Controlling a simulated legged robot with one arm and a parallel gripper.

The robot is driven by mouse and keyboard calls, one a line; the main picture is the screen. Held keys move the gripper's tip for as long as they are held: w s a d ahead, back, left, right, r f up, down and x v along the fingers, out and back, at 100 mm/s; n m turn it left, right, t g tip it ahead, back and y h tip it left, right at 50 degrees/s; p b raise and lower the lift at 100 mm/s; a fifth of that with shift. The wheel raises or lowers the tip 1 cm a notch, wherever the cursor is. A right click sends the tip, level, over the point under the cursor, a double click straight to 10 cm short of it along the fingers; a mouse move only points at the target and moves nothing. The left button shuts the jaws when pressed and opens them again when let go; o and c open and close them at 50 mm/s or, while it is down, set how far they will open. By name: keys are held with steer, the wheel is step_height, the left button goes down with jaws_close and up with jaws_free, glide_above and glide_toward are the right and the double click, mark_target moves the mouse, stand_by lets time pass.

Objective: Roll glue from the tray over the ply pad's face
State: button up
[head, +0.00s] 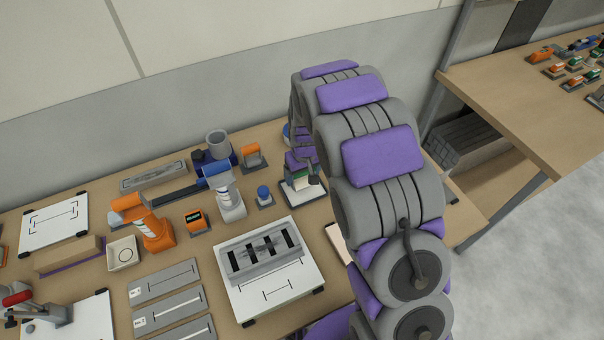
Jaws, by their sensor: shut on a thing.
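My gripper (303,172) is at the far end of my purple and grey arm, pointing down near the back of the bench and partly hidden by the arm. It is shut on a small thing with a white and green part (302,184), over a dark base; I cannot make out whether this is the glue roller. A pale flat piece (337,240) shows in part beside the arm and could be the ply pad, but I cannot tell. I cannot pick out the glue tray for certain.
A white board (270,300) bears a grey slotted block (262,252). An orange tool (150,225), a blue and white tool (226,195), a small blue-topped item (264,194) and grey plates (170,310) crowd the bench. A second bench (500,100) stands right, with open floor in front.

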steer(key=shift+r+p, duration=0.95)
steer(key=shift+r, duration=1.95)
